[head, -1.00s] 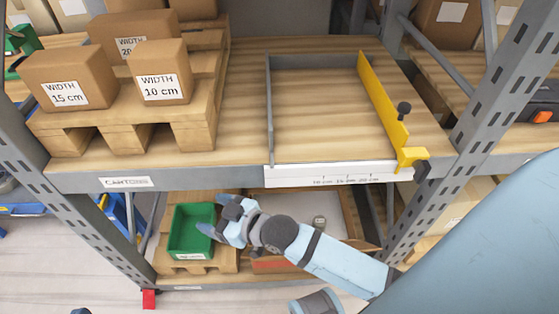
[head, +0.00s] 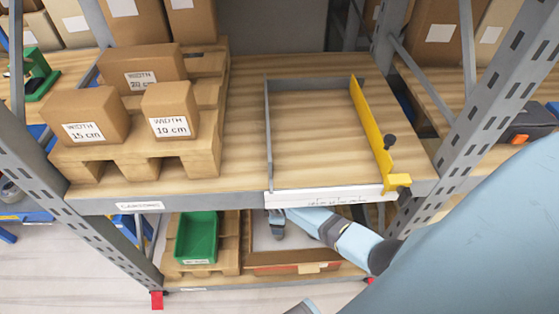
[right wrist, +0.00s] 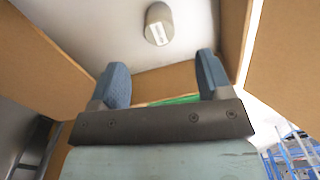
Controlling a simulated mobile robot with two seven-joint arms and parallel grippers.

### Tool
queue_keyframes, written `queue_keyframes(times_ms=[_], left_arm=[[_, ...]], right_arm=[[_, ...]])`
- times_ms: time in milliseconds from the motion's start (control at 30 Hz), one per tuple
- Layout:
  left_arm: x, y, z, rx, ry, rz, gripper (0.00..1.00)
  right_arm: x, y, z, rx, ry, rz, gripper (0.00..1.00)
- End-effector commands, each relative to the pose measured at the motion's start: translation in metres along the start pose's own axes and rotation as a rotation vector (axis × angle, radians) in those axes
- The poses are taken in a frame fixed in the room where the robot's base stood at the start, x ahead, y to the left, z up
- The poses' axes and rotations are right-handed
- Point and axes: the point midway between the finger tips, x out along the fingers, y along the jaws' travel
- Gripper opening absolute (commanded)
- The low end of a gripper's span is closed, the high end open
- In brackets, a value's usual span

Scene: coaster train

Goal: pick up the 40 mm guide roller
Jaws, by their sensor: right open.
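The guide roller (right wrist: 158,24) is a short grey cylinder with a white label. In the right wrist view it lies on the pale floor of a cardboard box (right wrist: 52,45), ahead of my fingertips and roughly centred between them. My right gripper (right wrist: 161,65) is open, with nothing between its blue fingers and a gap between them and the roller. In the head view my right gripper (head: 276,226) is over the box on the lower shelf, partly hidden by the upper shelf's edge. The roller is hidden there. My left gripper is not in view.
A green bin (head: 196,239) stands on a pallet left of the box. The upper shelf (head: 245,130) is close above my right arm and carries labelled cartons (head: 87,116) and a yellow stop (head: 372,130). The box walls stand close around the right gripper.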

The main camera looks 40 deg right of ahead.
Motion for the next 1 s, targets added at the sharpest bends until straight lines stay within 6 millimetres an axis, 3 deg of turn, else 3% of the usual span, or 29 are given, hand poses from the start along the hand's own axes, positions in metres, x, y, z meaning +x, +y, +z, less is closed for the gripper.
queue_keyframes(times_ms=[100, 367, 700, 1000], left_arm=[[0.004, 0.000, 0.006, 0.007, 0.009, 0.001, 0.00], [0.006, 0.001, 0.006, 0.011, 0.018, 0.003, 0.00], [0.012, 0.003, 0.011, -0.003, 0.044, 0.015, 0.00], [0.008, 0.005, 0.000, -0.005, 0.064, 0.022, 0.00]], right_arm=[[0.027, 0.000, -0.001, 0.001, 0.000, -0.001, 0.72], [0.048, 0.001, -0.001, 0.001, 0.002, 0.002, 0.72], [0.096, 0.000, -0.001, 0.001, 0.002, 0.002, 0.72], [0.100, 0.000, -0.001, 0.001, 0.002, 0.003, 0.72]])
